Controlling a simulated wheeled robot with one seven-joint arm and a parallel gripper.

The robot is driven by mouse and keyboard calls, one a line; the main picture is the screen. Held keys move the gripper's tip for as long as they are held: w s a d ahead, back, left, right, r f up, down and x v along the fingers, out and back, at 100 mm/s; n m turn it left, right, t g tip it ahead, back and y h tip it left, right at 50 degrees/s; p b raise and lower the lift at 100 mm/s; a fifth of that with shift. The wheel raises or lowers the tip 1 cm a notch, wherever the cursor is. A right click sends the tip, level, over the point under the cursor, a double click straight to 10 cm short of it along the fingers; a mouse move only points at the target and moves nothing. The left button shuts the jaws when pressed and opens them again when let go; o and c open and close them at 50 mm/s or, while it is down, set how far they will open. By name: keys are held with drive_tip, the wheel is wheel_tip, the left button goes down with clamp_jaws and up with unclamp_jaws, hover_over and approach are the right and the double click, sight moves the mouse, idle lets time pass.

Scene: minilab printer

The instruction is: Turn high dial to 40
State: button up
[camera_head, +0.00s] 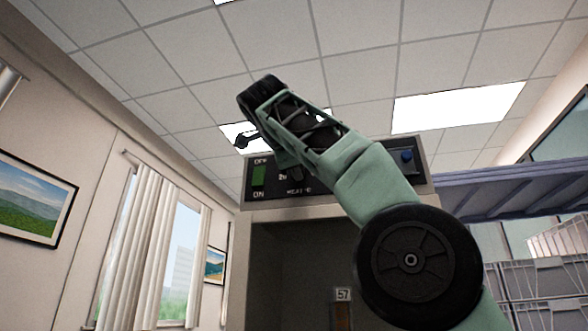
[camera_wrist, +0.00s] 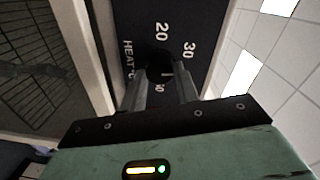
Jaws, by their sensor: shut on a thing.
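The control panel (camera_head: 322,196) is a dark strip across the top of a grey machine in the head view. In the wrist view, a dark round dial (camera_wrist: 157,61) sits on this panel, with the numbers 20 and 30 beside it and part of a label beginning "HEAT". A short white mark shows on or beside the dial. My gripper (camera_wrist: 162,78) is shut on the dial, one finger on each side. The fingers cover much of the dial and another number. In the head view, my arm hides this dial, and the fingertips cannot be made out clearly.
A green OFF/ON switch (camera_head: 259,176) is at the panel's left, and a blue button (camera_head: 406,156) is at its right. The machine has an open dark chamber below the panel. A blue-grey shelf (camera_head: 510,185) with grey crates (camera_head: 540,280) stands at the right.

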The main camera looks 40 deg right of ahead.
drive_tip(key=shift+f+m+b, duration=0.1)
drive_tip(key=shift+m+b, duration=0.45)
drive_tip(key=shift+m, duration=2.35)
drive_tip(key=shift+m+t, duration=0.3)
drive_tip(key=shift+m, duration=0.2)
drive_tip(key=o, duration=1)
drive_tip(key=shift+s, duration=0.1)
drive_tip(key=v, duration=0.8)
drive_tip(key=p+v, duration=0.1)
drive_tip(key=v, duration=0.8)
drive_tip(key=shift+s+a+r, duration=0.1)
drive_tip(key=shift+s+r, duration=0.05)
drive_tip(key=shift+r, duration=0.05)
